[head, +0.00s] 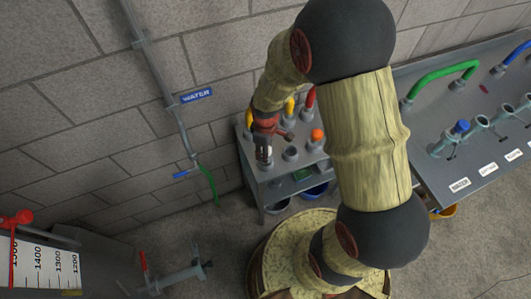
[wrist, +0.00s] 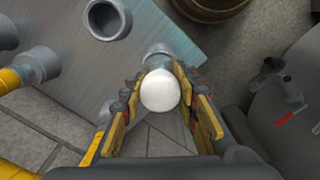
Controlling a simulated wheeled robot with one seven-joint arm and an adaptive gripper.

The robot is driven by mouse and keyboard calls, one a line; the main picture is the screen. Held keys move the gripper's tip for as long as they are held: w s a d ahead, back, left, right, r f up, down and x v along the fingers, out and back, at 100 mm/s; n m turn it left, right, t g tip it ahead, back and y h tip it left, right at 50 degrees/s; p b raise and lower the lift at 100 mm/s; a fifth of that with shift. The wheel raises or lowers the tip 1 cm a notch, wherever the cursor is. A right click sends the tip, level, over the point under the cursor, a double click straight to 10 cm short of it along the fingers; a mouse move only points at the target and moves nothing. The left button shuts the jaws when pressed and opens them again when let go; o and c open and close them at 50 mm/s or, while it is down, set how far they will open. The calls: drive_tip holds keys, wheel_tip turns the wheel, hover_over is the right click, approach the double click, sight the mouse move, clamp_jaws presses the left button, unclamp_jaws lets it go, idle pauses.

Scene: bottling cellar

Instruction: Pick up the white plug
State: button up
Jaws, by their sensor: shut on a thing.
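The white plug (wrist: 161,91) shows in the wrist view as a round white knob between my two fingers. My gripper (wrist: 160,78) is shut on it, with a finger on each side. A grey pipe socket (wrist: 157,54) shows just beyond the plug; I cannot tell whether the plug is still seated in it. In the head view my gripper (head: 264,143) points down over the front left corner of the small grey stand (head: 276,184). The plug is mostly hidden there by the fingers.
An orange-topped plug (head: 317,135) and an empty socket (head: 290,154) stand close to the right of my gripper. Yellow and red hoses rise behind. A barrel (head: 262,270) is in front, and a larger grey bench (head: 470,130) is at right.

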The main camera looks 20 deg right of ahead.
drive_tip(key=s+r+p, duration=0.4)
drive_tip(key=s+r, duration=0.7)
drive_tip(key=s, duration=0.3)
drive_tip(key=shift+a, duration=0.4)
drive_tip(key=shift+r, duration=0.1)
